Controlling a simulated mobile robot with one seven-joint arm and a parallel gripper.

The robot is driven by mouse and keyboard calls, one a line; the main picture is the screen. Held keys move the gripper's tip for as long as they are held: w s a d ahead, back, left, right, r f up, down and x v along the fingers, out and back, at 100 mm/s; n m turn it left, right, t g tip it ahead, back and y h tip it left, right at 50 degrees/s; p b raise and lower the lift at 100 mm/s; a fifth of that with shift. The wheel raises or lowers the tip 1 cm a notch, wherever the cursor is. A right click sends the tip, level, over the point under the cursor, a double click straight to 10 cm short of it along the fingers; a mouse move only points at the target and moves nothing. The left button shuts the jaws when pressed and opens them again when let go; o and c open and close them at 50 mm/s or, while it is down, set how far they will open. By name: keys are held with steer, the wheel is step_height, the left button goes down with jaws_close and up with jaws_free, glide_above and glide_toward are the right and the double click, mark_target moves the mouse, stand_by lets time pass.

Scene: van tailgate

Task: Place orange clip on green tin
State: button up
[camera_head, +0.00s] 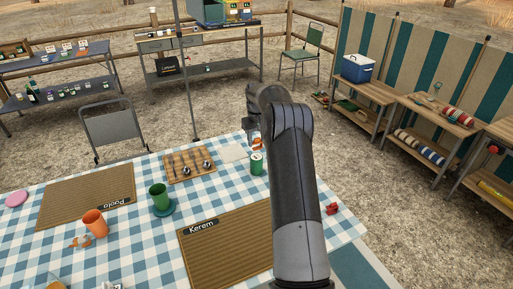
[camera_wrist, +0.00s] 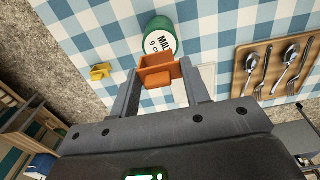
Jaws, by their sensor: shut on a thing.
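The green tin (camera_head: 257,163) stands on the checkered tablecloth, just left of my arm in the head view. In the wrist view its white-labelled top (camera_wrist: 160,42) shows just beyond my fingertips. My gripper (camera_wrist: 158,78) is shut on the orange clip (camera_wrist: 157,62), which spans between the fingers. The clip also shows small and partly hidden beside my arm in the head view (camera_head: 257,143). In the wrist view the clip overlaps the near edge of the tin's top. I cannot tell whether they touch.
A wooden board with cutlery (camera_head: 189,166) lies left of the tin, with a pale card (camera_head: 233,153) between. A green cup (camera_head: 160,197) on a saucer, an orange cup (camera_head: 95,223) and a mat (camera_head: 225,245) lie nearer. A red item (camera_head: 332,209) sits right of my arm.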

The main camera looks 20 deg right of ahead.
mark_target(256, 142)
steer(key=shift+f, duration=2)
steer(key=shift+f, duration=0.1)
steer(key=o, duration=0.9)
steer(key=shift+o, duration=0.2)
